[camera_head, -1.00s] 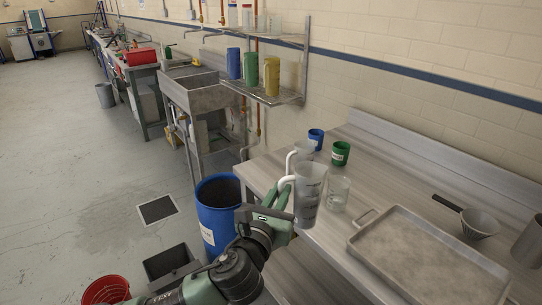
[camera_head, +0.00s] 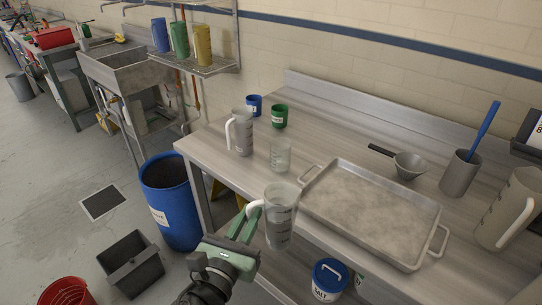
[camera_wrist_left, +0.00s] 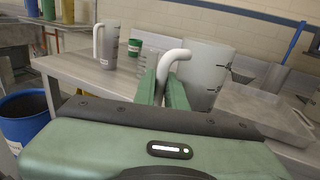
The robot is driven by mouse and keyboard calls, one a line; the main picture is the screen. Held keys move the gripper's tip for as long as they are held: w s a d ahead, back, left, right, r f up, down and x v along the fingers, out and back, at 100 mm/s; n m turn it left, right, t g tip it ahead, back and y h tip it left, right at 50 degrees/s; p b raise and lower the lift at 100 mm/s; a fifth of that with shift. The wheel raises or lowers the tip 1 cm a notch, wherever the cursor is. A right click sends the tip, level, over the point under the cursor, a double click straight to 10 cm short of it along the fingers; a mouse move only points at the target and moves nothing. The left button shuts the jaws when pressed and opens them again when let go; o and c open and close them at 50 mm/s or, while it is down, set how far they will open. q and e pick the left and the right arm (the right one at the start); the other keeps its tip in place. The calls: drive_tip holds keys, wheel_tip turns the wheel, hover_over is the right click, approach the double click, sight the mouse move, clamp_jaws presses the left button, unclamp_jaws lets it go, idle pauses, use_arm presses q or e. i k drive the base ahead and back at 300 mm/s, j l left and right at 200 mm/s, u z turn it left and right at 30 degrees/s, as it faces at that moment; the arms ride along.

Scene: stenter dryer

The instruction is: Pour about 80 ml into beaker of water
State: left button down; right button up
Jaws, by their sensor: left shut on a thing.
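My left gripper (camera_head: 248,220) is shut on the white handle of a translucent graduated jug (camera_head: 281,215). It holds the jug upright in front of the table's front edge. The held jug also shows in the left wrist view (camera_wrist_left: 207,78), with its handle between the green fingers (camera_wrist_left: 165,88). A clear glass beaker (camera_head: 280,155) stands on the steel table (camera_head: 215,150), behind the held jug and apart from it. The liquid level in either vessel is hard to make out. My right gripper is not in view.
A blue barrel (camera_head: 170,205) stands on the floor at the left.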

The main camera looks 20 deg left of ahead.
sight(280, 147)
drive_tip(key=i+j+z, duration=0.1)
drive_tip(key=j+z, duration=0.3)
drive_tip(key=j, duration=0.8)
drive_tip(key=j+z, duration=0.4)
drive_tip(key=j, duration=0.75)
drive_tip(key=k, duration=0.05)
